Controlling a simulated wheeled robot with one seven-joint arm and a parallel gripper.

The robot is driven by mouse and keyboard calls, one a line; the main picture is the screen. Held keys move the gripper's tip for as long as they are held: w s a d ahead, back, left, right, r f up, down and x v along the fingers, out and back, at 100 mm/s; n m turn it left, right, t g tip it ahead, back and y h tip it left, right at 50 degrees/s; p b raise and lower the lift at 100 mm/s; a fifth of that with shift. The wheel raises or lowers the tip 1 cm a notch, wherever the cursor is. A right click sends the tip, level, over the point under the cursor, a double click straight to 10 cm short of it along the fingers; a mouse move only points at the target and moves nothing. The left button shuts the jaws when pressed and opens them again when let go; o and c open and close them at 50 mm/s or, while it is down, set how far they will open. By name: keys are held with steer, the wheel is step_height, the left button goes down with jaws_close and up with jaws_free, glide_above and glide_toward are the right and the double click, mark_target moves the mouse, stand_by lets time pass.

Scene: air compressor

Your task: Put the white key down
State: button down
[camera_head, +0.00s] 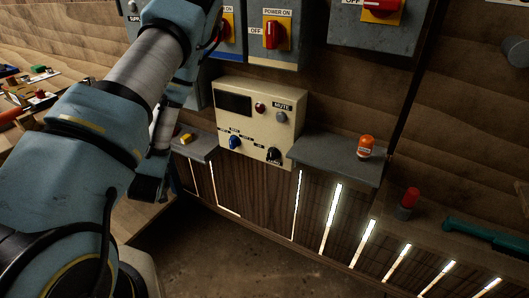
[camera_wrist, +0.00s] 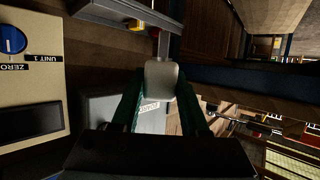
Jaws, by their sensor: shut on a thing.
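The white key (camera_wrist: 161,82) is between the green fingers of my gripper (camera_wrist: 163,88) in the wrist view. Its pale block-shaped head is gripped, and a narrow grey shaft extends upward in the picture. In the head view my dark gripper (camera_head: 150,186) hangs at the left of the beige control panel, and the key cannot be made out there. A small grey shelf (camera_head: 205,150) with a yellow object (camera_head: 186,138) on it is beside the gripper. The wrist view shows a grey shelf (camera_wrist: 105,12) near the key's shaft; contact cannot be told.
The beige panel (camera_head: 261,95) has a blue knob (camera_head: 235,142) and a black knob (camera_head: 274,155). Grey switch boxes with red handles (camera_head: 271,34) hang above. The floor (camera_head: 240,255) below looks clear.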

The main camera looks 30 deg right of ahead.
steer(key=s+d+r+m+g+h+b, duration=0.35)
steer(key=s+d+r+m+h, duration=0.2)
steer(key=d+r, duration=0.4)
steer(key=s+d+r+m+g+h+b, duration=0.35)
steer(key=s+d+r+b, duration=0.2)
steer(key=d, duration=0.65)
steer(key=s+d+r+m+g+h+b, duration=0.1)
steer(key=s+m+g+b, duration=0.3)
steer(key=s, duration=0.7)
steer(key=s+d+r+m+g+h+b, duration=0.1)
steer(key=s+d+m+g+b, duration=0.15)
steer(key=s+m+g, duration=0.6)
steer(key=n+t+p, duration=0.3)
steer(key=p, duration=1.2)
glide_above(316, 145)
step_height(316, 145, down, 2)
steer(key=shift+g, duration=0.25)
steer(key=f, duration=0.4)
steer(key=shift+s+a+f, duration=0.2)
steer(key=shift+f, duration=0.1)
steer(key=shift+w+d+f+p, duration=0.1)
steer(key=shift+d+f+p, duration=0.05)
steer(key=shift+p, duration=0.25)
steer(key=shift+f, duration=0.15)
